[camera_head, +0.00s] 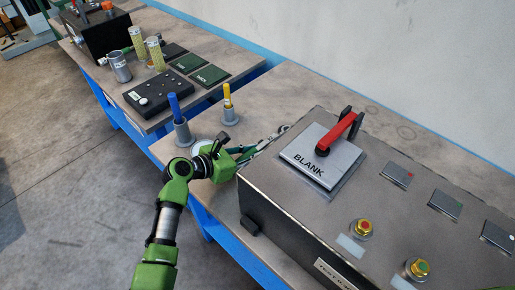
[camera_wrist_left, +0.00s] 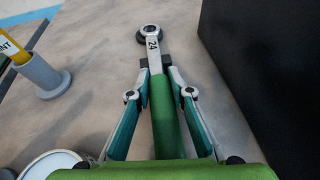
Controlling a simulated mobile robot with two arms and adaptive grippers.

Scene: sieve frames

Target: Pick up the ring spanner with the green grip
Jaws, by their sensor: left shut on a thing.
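The ring spanner (camera_wrist_left: 152,52) has a green grip (camera_wrist_left: 166,115), a metal shank marked 24 and a dark-edged ring end pointing away from me in the left wrist view. Its ring end also shows in the head view (camera_head: 283,129), beside the tester box. My left gripper (camera_head: 256,149) is shut on the spanner, with a finger on either side of it, as the left wrist view shows (camera_wrist_left: 157,70). I cannot tell whether the spanner touches the bench. My right gripper is not in view.
The large tester box (camera_head: 310,225) with its BLANK plate and red handle stands close on the right. Blue (camera_head: 174,108) and yellow (camera_head: 227,97) markers stand in grey holders behind my gripper. A black control box (camera_head: 153,97) sits on the farther bench.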

